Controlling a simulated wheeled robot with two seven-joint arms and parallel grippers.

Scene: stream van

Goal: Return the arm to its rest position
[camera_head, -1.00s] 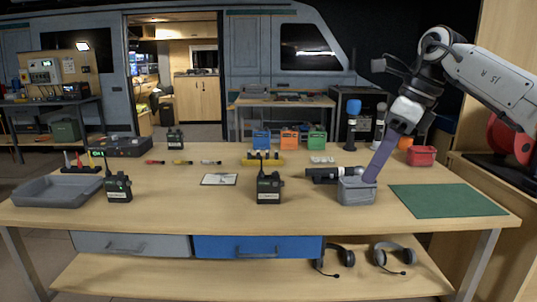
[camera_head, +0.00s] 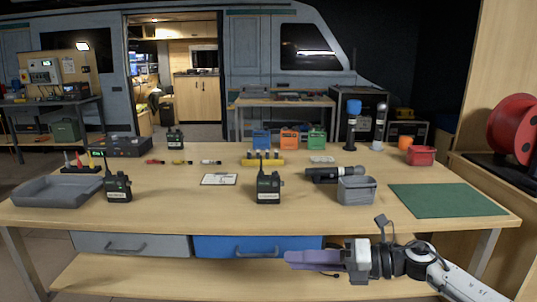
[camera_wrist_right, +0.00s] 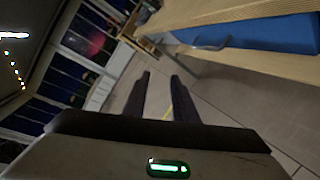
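My right arm reaches in from the lower right in the head view, in front of the table (camera_head: 225,212). Its gripper (camera_head: 290,259) points left, below the tabletop's front edge and in front of the blue drawer (camera_head: 215,246). In the right wrist view the two dark fingers (camera_wrist_right: 160,76) stand apart with floor showing between them, so the gripper is open and empty. The blue drawer also shows in the wrist view (camera_wrist_right: 270,32), apart from the fingers. My left gripper is in neither view.
On the table are a grey bin (camera_head: 357,191), a black flashlight (camera_head: 330,175), radios (camera_head: 268,187), a green mat (camera_head: 445,201) and a grey tray (camera_head: 58,191). Floor before the table looks clear.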

